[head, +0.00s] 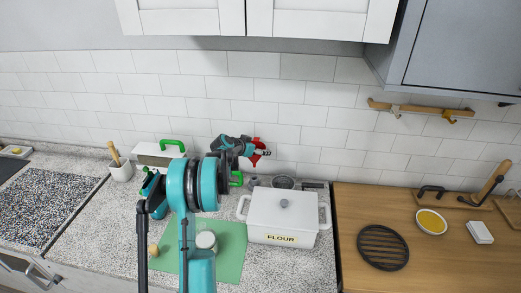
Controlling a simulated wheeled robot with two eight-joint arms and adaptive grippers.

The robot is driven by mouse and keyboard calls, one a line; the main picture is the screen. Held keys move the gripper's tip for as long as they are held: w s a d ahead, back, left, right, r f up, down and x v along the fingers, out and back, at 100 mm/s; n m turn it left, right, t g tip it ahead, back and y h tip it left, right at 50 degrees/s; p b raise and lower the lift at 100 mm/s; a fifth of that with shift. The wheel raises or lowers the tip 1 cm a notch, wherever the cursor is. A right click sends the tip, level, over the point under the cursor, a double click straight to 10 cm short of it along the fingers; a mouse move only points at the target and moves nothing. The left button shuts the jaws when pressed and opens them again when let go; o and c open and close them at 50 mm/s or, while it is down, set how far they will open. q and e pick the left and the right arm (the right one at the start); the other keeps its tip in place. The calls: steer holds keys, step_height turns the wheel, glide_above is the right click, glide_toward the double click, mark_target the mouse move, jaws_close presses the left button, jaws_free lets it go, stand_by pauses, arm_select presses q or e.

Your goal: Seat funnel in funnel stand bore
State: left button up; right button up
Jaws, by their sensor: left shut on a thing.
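My left gripper (257,148) is raised in front of the tiled wall, above the counter behind the flour box. It is shut on a small red thing, which I take to be the funnel (259,146); the gripper covers much of it, so its exact shape and tilt are unclear. The red thing is in the air, clear of the counter. I cannot pick out the funnel stand or its bore for certain. A dark round thing (283,182) stands behind the flour box, partly hidden. My right gripper is not in view.
A white lidded flour box (283,215) stands on the speckled counter near the wooden top. A green mat (230,262) with a pale jar (206,241) lies left of it. A white container with green handles (150,155) is partly behind my arm. Cabinets hang above.

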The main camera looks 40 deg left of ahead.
arm_select(q)
steer(key=shift+f+b, duration=2)
steer(key=shift+f, duration=0.9)
steer(key=shift+f+b, duration=1.6)
steer(key=shift+f, duration=0.45)
steer(key=o, duration=1.1)
steer(key=shift+s+r, duration=0.1)
steer(key=v, duration=1.1)
steer(key=shift+s+r, duration=0.15)
steer(key=shift+s, duration=0.2)
